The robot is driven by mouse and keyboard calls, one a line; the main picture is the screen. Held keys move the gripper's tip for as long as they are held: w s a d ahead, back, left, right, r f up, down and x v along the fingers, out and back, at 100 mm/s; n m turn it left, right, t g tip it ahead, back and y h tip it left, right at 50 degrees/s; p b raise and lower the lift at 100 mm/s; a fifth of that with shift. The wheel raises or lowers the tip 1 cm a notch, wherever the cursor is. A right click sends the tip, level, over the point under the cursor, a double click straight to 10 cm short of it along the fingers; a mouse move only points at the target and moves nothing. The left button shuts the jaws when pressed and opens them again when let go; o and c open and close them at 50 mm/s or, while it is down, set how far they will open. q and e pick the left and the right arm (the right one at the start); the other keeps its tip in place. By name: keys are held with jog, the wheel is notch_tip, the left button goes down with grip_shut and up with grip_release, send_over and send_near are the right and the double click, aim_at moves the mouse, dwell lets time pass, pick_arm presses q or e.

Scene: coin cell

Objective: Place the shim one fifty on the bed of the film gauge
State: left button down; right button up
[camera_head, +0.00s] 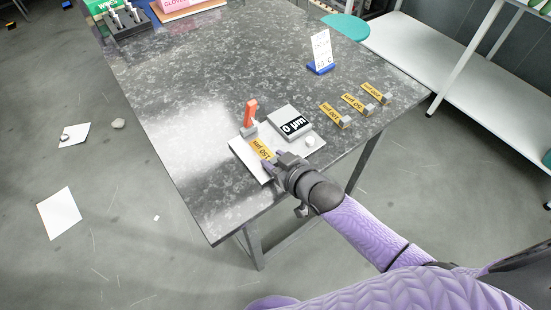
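The yellow shim one fifty (260,148), with its label upside down, lies over the white base of the film gauge (244,152), just in front of the orange lever (250,112). I cannot tell whether it touches the bed. The gauge's display (295,126) shows a zero, upside down. My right gripper (274,159) is at the near right end of the shim and hides that end. Its fingers are too small and covered to tell whether they are closed on it. My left gripper is not in view.
Three other yellow shims with grey end blocks (331,109) (352,102) (371,90) lie right of the gauge. A white sign in a blue stand (320,68) stands behind them. A dark rack (128,22) is at the far left. The table's left middle is clear.

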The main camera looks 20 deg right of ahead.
jog(key=o, duration=0.3)
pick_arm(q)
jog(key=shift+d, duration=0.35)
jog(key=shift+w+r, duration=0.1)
pick_arm(e)
jog(key=shift+r, duration=0.15)
jog(key=p+v, duration=0.4)
jog(key=v, duration=0.8)
jog(key=s+d+f+m+g+h, duration=0.1)
jog(key=s+d+f+g+h, duration=0.15)
jog(key=s+f, duration=0.45)
jog(key=s+d+f+g+h, duration=0.1)
jog(key=s+d+f+g, duration=0.15)
jog(key=f, duration=0.85)
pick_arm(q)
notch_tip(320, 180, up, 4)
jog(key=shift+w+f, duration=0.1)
pick_arm(e)
jog(key=s+f+g, duration=0.2)
jog(key=s, duration=0.3)
jog(key=s+a+f+g+h, duration=0.1)
jog(key=s+f+g, duration=0.1)
jog(key=s, duration=0.4)
jog(key=s+a+f+g, duration=0.1)
jog(key=s+f+g, duration=0.2)
jog(key=s, duration=0.3)
jog(key=shift+s+a+f, duration=0.15)
jog(key=shift+a+f, duration=0.05)
jog(key=shift+f, duration=0.5)
